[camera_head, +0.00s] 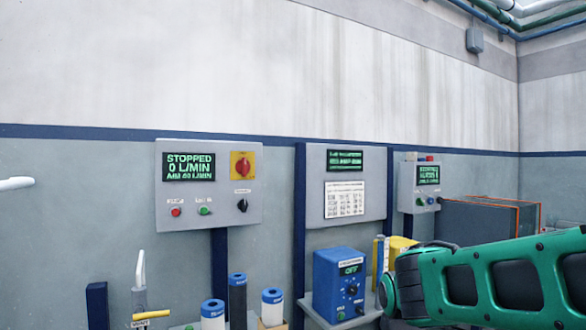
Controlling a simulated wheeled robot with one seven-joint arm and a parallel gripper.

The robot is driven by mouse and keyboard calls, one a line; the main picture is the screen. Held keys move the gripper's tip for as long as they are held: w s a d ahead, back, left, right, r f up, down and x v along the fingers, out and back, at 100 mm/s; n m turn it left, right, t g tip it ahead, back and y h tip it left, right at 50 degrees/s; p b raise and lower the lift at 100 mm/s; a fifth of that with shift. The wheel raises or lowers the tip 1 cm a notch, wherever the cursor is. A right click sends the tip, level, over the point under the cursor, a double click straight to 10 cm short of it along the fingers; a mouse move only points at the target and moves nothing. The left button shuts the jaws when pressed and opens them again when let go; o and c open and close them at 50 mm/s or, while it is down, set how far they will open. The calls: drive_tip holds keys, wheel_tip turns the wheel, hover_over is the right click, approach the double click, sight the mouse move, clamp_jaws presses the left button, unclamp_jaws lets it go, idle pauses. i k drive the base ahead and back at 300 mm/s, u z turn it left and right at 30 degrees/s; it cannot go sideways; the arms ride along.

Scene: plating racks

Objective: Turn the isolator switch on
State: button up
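The likely isolator switch (242,168) is a red rotary knob on a yellow plate, at the upper right of a grey control panel (223,215). The knob's grip looks roughly upright, but its exact setting is too small to tell. The panel's display (188,167) reads "STOPPED 0 L/MIN" in green. Below are a red button (176,211), a green button (204,210) and a black rotary knob (242,205). Part of my green arm shows at the lower right, well apart from this panel. My gripper is not in view.
A grey panel with a display (345,160) and a smaller panel (418,199) stand to the right. Below are a blue box (340,284) reading "OFF", blue-and-white cylinders (212,312) and a yellow-handled fixture (150,315). The space directly before the switch looks clear.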

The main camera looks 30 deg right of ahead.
sight(243, 166)
drive_tip(key=z, duration=1.85)
drive_tip(key=k, duration=1.55)
drive_tip(key=u, duration=1.1)
drive_tip(key=i, duration=1.7)
